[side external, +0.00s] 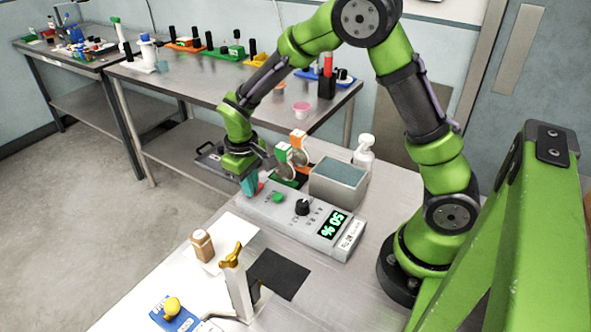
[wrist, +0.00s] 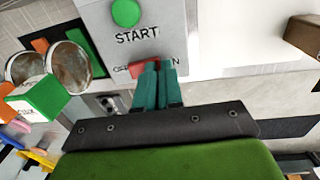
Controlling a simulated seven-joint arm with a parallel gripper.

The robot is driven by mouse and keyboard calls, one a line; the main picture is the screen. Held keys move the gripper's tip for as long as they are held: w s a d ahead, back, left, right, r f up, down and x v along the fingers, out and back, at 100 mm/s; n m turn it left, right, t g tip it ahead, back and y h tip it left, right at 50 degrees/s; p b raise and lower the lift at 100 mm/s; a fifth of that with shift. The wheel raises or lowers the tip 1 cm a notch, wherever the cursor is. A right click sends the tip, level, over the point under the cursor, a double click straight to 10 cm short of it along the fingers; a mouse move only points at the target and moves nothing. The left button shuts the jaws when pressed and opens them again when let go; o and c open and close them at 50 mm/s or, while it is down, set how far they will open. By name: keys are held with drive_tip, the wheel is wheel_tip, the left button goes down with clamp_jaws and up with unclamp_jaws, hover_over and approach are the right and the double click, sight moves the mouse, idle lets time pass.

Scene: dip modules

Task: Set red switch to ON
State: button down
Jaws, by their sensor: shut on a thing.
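The red switch (wrist: 143,67) sits on the grey control box (side external: 274,218), between the OFF label and a partly hidden label ending in N. My gripper (wrist: 158,68) has its two teal fingers nearly together over the right part of the switch, shut on it. The fingers hide part of the switch and labels, so its exact setting is hard to tell. In the side view, my gripper (side external: 250,186) reaches down to the far left end of the box, with a bit of the red switch (side external: 261,186) showing beside it.
A green START button (wrist: 126,12) is close to the switch. The box also carries a black knob (side external: 302,207) and a lit green display (side external: 333,223). A grey bin (side external: 338,184) stands behind the box.

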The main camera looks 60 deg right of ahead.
drive_tip(key=shift+s+d+f, duration=0.15)
drive_tip(key=shift+f, duration=0.35)
drive_tip(key=shift+d+r, duration=0.15)
drive_tip(key=shift+d, duration=0.7)
drive_tip(key=shift+r, duration=0.15)
drive_tip(key=a+r, duration=0.4)
drive_tip(key=r, duration=1)
drive_tip(key=s+r+m+t+y, duration=0.1)
drive_tip(key=s+r+m+t, duration=0.1)
drive_tip(key=s, duration=0.6)
drive_tip(key=s+r+m+t+y, duration=0.1)
drive_tip(key=s+r+t, duration=0.3)
drive_tip(key=s, duration=0.4)
drive_tip(key=shift+s+d+r+m+t+y, duration=0.2)
drive_tip(key=shift+s+d+m+t+y, duration=0.15)
drive_tip(key=shift+d+t+y, duration=0.2)
drive_tip(key=shift+a, duration=0.1)
